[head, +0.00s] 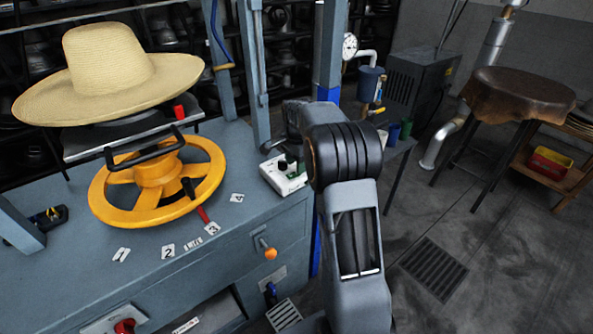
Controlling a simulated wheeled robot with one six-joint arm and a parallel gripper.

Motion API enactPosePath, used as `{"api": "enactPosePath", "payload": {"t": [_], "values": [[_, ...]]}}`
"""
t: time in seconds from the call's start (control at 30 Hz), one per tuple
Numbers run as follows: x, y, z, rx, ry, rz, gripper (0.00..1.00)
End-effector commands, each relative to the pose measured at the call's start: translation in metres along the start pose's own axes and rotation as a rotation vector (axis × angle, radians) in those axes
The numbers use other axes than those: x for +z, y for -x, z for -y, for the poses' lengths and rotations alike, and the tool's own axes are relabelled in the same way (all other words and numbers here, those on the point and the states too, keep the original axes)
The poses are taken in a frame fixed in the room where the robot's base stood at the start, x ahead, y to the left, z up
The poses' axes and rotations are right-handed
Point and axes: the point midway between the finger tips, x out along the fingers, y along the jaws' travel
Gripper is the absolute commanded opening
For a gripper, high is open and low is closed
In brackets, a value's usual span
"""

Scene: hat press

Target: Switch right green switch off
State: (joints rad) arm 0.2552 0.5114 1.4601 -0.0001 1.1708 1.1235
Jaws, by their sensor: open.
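A small white control box (285,183) stands on the right end of the blue-grey workbench. A small green switch (293,174) shows on its top, partly covered by dark parts; its on or off position is too small to tell. My gripper (286,160) is a small dark shape just above the box, beyond my raised arm. It is open, with nothing seen held in it. Whether it touches the switch or the box cannot be told.
A yellow handwheel (155,185) and a straw hat (112,72) on the press stand left of the box. Numbered tags (168,250) lie along the bench (215,268). Blue posts (331,45) rise behind.

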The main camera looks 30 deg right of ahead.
Motion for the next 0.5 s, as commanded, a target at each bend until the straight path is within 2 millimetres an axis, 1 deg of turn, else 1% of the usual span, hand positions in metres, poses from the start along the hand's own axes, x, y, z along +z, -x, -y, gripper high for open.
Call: {"api": "enactPosePath", "payload": {"t": [0.03,0.2,0.33,0.5], "values": [[0.000,-0.007,0.000,0.002,0.000,0.001,0.49],[0.000,-0.022,0.000,0.001,0.000,0.000,0.49],[0.000,-0.028,0.000,0.000,0.001,0.000,0.49],[0.000,-0.029,0.000,-0.001,0.001,0.000,0.49]]}}
